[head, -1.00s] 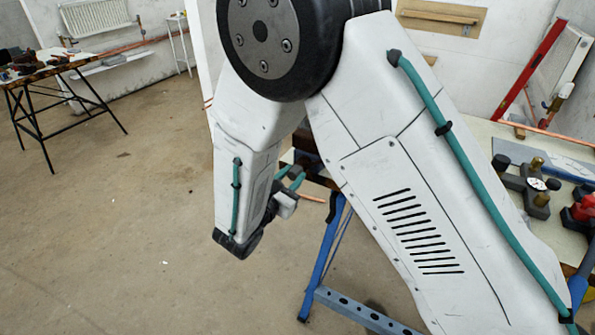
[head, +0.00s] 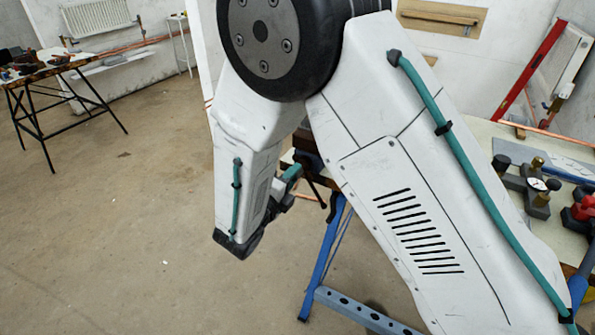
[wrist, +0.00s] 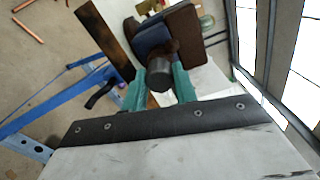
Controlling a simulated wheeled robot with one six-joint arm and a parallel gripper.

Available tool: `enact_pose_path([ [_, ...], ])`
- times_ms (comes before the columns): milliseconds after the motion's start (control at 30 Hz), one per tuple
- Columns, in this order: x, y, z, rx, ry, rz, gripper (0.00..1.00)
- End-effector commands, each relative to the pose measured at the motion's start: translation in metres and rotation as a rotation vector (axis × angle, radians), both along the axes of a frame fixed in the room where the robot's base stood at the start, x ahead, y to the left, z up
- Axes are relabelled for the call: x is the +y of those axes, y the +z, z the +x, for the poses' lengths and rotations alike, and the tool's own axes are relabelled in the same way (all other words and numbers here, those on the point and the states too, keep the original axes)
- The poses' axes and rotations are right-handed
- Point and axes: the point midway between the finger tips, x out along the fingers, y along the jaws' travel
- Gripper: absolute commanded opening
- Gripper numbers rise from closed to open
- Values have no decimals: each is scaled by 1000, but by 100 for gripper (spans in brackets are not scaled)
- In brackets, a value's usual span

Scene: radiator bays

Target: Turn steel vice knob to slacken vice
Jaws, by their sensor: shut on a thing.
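My gripper (wrist: 159,82) is shut on the round dark steel knob (wrist: 158,74) of the vice, with one teal finger on each side of it in the wrist view. The vice (wrist: 153,36) shows just beyond the knob, with blue and brown parts. In the head view my gripper (head: 290,174) shows at the edge of the workbench, turned side-on and small. My arm hides most of the vice there, and the knob cannot be made out.
A blue trestle (head: 328,250) stands below the vice. A bench at right holds a gauge block (head: 538,190) and a red tool (head: 583,208). Copper pieces (wrist: 28,30) lie on the floor in the wrist view.

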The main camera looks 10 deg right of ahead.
Motion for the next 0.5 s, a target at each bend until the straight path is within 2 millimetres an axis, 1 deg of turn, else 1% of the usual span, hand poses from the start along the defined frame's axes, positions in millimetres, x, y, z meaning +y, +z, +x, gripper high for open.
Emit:
enact_pose_path([
  [100,-2,1,1,102,-3,-133,0],
  [200,-2,1,1,162,-4,-209,0],
  [300,-2,1,2,184,-4,-238,0],
  [500,-2,1,2,184,-6,-239,0],
])
